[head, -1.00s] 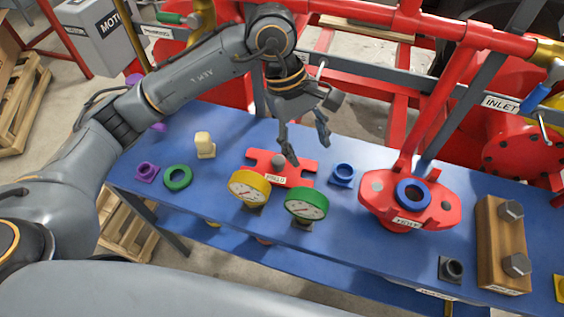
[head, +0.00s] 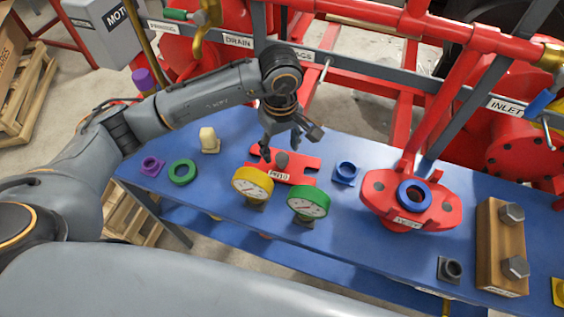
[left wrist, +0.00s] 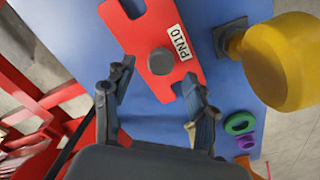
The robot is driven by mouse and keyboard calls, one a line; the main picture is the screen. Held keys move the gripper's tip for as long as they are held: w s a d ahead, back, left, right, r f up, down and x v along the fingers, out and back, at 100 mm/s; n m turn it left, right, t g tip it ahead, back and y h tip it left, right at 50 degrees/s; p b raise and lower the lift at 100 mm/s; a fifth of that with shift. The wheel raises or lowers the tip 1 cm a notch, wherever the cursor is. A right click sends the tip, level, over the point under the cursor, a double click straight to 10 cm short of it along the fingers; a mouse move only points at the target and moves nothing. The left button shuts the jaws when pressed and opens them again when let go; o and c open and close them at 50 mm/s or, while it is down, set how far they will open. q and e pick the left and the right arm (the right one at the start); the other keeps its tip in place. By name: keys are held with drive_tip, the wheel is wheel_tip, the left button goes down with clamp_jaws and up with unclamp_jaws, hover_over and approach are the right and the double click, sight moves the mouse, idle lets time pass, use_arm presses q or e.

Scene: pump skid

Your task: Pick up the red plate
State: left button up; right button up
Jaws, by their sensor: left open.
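The red plate (head: 300,171) lies flat on the blue bench, with a grey round knob (head: 282,160) at its middle and a white label. In the left wrist view the plate (left wrist: 138,35) bears the label PN10 beside its knob (left wrist: 161,61). My left gripper (head: 281,153) is above the plate in the head view and hides part of its far side. In the left wrist view its two fingers (left wrist: 155,100) are apart, with the plate's near end between and just beyond them. The gripper is empty. My right gripper is in neither view.
A yellow gauge (head: 252,184) and a green gauge (head: 308,202) stand in front of the plate. A green ring (head: 182,172) and a cream piece (head: 209,138) are to the left. Red pipework stands behind the bench.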

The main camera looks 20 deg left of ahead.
sight(282, 156)
use_arm(q)
wheel_tip(282, 156, down, 4)
drive_tip(key=shift+s+d+f+p, duration=0.1)
drive_tip(key=shift+d+p, duration=0.05)
drive_tip(key=shift+p, duration=0.4)
clamp_jaws()
